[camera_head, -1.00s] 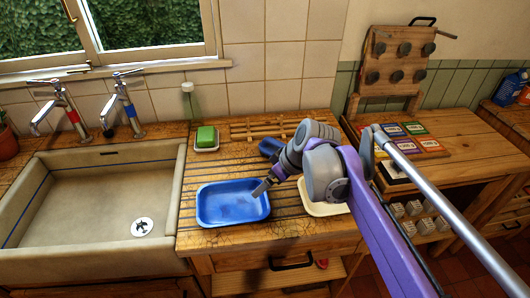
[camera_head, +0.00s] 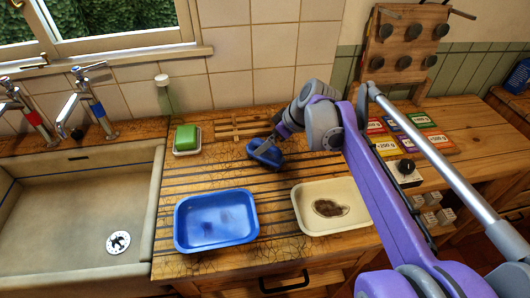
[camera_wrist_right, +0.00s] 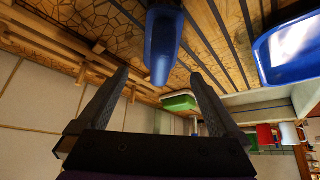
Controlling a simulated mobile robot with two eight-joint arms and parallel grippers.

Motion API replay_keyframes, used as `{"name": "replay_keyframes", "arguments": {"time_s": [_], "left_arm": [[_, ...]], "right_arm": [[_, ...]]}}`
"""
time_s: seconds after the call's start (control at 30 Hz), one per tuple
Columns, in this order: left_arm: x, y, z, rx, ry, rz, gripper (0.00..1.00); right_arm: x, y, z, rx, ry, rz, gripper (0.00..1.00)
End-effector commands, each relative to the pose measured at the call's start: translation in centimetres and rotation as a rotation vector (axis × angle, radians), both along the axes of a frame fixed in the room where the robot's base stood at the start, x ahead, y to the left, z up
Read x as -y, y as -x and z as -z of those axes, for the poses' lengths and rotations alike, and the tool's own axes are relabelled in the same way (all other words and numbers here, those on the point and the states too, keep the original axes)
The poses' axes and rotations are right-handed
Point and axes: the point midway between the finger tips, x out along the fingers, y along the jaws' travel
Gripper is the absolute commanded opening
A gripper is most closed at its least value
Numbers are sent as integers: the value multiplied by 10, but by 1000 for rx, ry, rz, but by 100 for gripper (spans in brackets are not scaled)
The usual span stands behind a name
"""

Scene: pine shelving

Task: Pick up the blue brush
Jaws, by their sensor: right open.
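The blue brush (camera_head: 264,152) lies on the wooden drainboard, behind the two trays and in front of the wooden rack. My right gripper (camera_head: 266,146) is at the brush in the head view, and its arm covers part of the scene to the right. In the right wrist view the brush (camera_wrist_right: 163,48) shows as a blue shape beyond and between the fingertips. The right gripper (camera_wrist_right: 160,85) is open, its two dark fingers spread with nothing held between them. Whether a finger touches the brush I cannot tell. My left gripper is in neither view.
A blue tray (camera_head: 180,226) and a cream tray (camera_head: 301,211) with a brown stain stand at the front. A green soap block (camera_head: 187,138) sits on a dish at the left, beside the sink (camera_head: 75,250). The wooden rack (camera_head: 243,127) lies behind the brush.

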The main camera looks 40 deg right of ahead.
Motion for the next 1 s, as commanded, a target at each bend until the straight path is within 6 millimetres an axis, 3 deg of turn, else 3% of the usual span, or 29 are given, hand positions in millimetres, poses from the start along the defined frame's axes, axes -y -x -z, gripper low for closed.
{"name": "replay_keyframes", "arguments": {"time_s": [0.5, 0.8, 0.87, 1.0], "left_arm": [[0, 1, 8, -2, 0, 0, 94], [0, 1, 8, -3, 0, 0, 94], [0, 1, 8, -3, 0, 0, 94], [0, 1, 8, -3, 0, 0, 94]], "right_arm": [[-11, -31, 51, 0, 1, -1, 100], [-12, -35, 56, 0, 0, 1, 100], [-11, -35, 56, 0, 0, 1, 93], [-12, -34, 56, 0, 0, 1, 68]]}}
